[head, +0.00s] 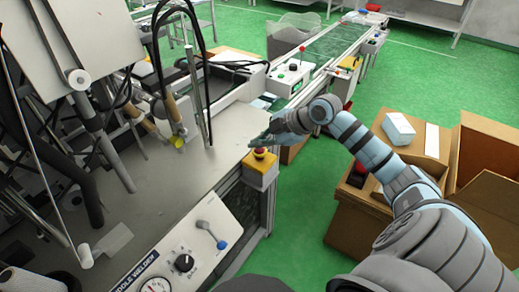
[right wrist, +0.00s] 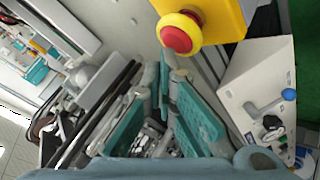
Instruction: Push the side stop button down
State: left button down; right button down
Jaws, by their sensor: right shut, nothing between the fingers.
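The side stop button is a red mushroom button (head: 259,152) on top of a yellow box (head: 261,175), fixed at the right edge of the grey machine table. In the right wrist view the red button (right wrist: 179,33) stands out from its yellow housing (right wrist: 222,14), just above the fingertips in the picture. My right gripper (head: 256,142) has teal fingers, shut and empty, with the tips close over the button in the head view. In the right wrist view the fingertips (right wrist: 168,65) appear apart from the button; the exact gap is hard to tell. My left gripper is not in view.
A welder control panel (head: 178,250) with a dark knob, a gauge and a blue-tipped lever is at the front. Machine rods and cables crowd the left. Cardboard boxes (head: 352,222) stand on the green floor at right. A conveyor (head: 330,45) runs away at the back.

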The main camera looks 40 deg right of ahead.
aim_at(259, 151)
jog(key=shift+f, duration=0.5)
dwell(0.6)
jog(key=shift+r, duration=0.1)
jog(key=shift+r+p, duration=0.7)
jog(key=shift+r, duration=0.1)
notch_tip(259, 151, up, 5)
jog(key=p, duration=0.5)
jog(key=shift+r, duration=0.1)
